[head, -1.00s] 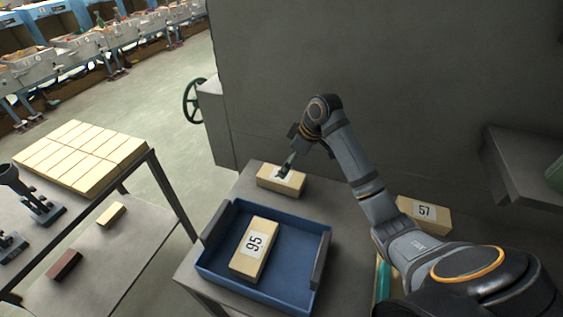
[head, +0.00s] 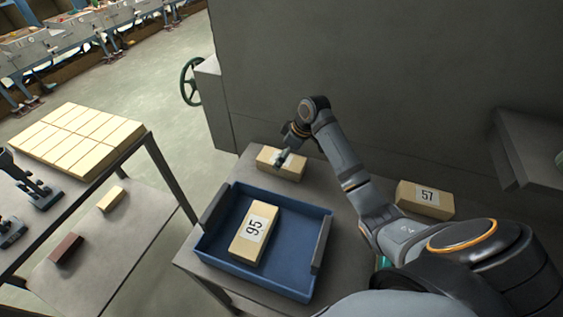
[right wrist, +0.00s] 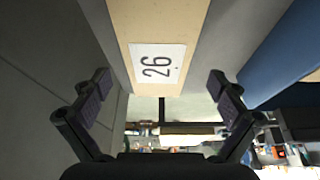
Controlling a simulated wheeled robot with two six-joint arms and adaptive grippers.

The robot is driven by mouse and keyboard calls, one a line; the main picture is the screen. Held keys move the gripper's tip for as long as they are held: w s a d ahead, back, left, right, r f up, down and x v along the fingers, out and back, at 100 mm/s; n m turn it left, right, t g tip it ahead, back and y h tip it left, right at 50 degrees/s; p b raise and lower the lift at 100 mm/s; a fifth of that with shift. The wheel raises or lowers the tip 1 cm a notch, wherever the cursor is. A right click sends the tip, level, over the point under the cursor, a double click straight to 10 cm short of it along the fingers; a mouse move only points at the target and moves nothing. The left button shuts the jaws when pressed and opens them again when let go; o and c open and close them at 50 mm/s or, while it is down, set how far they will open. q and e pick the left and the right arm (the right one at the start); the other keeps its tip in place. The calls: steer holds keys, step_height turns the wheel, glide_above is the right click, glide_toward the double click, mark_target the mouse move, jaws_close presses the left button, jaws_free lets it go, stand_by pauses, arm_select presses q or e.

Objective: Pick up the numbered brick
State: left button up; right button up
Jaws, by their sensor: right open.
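A pale brick (head: 290,172) stands on the table at the back, by the grey wall. In the right wrist view this brick (right wrist: 160,25) carries a white label reading 26. My right gripper (head: 281,160) is over this brick in the head view and hides part of its label. In the right wrist view the right gripper (right wrist: 160,84) is open, its fingers spread to either side of the brick's near end. No contact shows. A brick labelled 95 (head: 246,248) lies in the blue tray (head: 287,279). A brick labelled 57 (head: 411,199) stands at the right. My left gripper is not in view.
The tray has dark raised side pieces and stands just in front of brick 26. The grey wall (head: 310,60) rises close behind it. A side table at left holds several pale bricks (head: 78,140), with a dark red brick (head: 66,249) on its lower shelf.

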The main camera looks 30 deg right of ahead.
steer(key=shift+d+p+x, duration=0.1)
steer(key=shift+p+x, duration=0.05)
steer(key=shift+x, duration=0.8)
steer(key=shift+d+p+x, duration=0.15)
steer(key=shift+x, duration=0.75)
steer(key=c, duration=1.6)
